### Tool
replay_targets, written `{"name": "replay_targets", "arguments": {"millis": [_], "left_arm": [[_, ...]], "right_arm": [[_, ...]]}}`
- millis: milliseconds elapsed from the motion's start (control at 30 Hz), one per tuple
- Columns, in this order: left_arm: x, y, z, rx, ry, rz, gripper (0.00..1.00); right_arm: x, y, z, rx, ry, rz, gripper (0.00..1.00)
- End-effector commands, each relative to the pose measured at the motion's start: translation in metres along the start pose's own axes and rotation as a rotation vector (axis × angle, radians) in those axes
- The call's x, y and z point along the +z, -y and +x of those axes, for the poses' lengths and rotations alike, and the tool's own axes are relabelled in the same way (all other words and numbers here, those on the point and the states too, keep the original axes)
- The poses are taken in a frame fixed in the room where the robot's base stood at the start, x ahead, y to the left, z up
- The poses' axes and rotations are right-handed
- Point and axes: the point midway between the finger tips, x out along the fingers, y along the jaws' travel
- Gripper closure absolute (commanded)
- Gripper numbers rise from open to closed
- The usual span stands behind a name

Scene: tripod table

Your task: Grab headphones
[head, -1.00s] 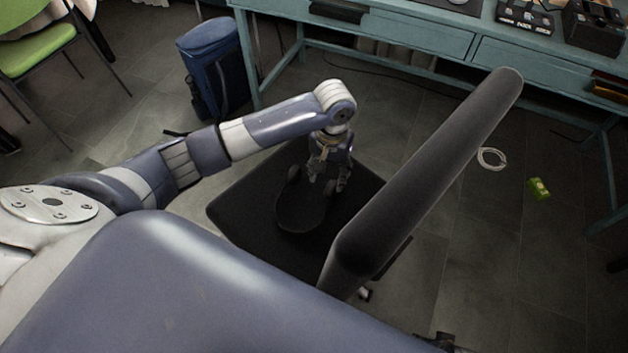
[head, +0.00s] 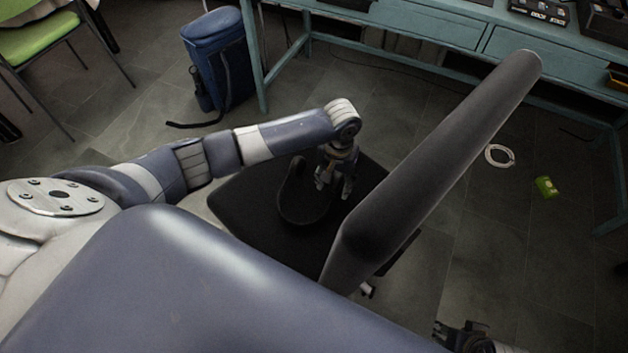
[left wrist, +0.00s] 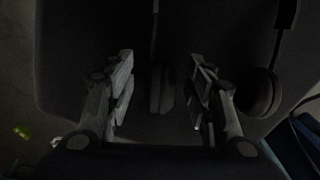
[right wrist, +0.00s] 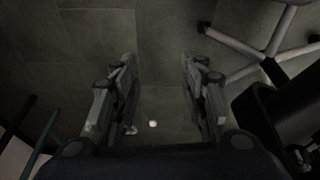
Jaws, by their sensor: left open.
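The black headphones (head: 305,214) lie on the dark chair seat (head: 245,205) and are hard to tell from it. My left gripper (head: 334,192) points down at their right side in the head view. In the left wrist view the left gripper (left wrist: 162,63) is open, with one ear cup (left wrist: 160,92) showing between its fingers. The other ear cup (left wrist: 260,93) is outside the right finger. I cannot tell whether the fingers touch the cup. My right gripper (right wrist: 158,85) is open and empty over the floor, partly showing at the head view's bottom edge (head: 465,335).
The chair's tall backrest (head: 430,170) rises right of the seat. A teal desk (head: 425,22) stands behind, with a blue backpack (head: 218,60) at its left. A white ring (head: 499,156) and a small green item (head: 546,187) lie on the floor at right.

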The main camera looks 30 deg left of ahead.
Motion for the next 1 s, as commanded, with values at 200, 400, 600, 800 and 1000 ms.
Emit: {"name": "replay_targets", "arguments": {"millis": [200, 400, 600, 800, 1000], "left_arm": [[0.001, 0.000, 0.015, -0.001, 0.000, 0.001, 0.52], [0.001, 0.000, 0.016, -0.001, 0.000, 0.001, 0.52], [0.001, 0.000, 0.015, -0.001, 0.000, 0.000, 0.79], [0.000, 0.001, 0.015, -0.001, 0.000, 0.000, 1.00], [0.000, 0.001, 0.015, -0.001, 0.000, 0.000, 1.00]], "right_arm": [[-0.002, -0.001, -0.018, 0.002, -0.009, 0.001, 0.60], [-0.003, -0.001, -0.020, 0.002, -0.011, 0.001, 0.60], [-0.003, -0.001, -0.020, 0.002, -0.011, 0.001, 0.60], [-0.003, -0.001, -0.020, 0.002, -0.011, 0.002, 0.60], [-0.003, -0.001, -0.021, 0.002, -0.012, 0.002, 0.60]]}}
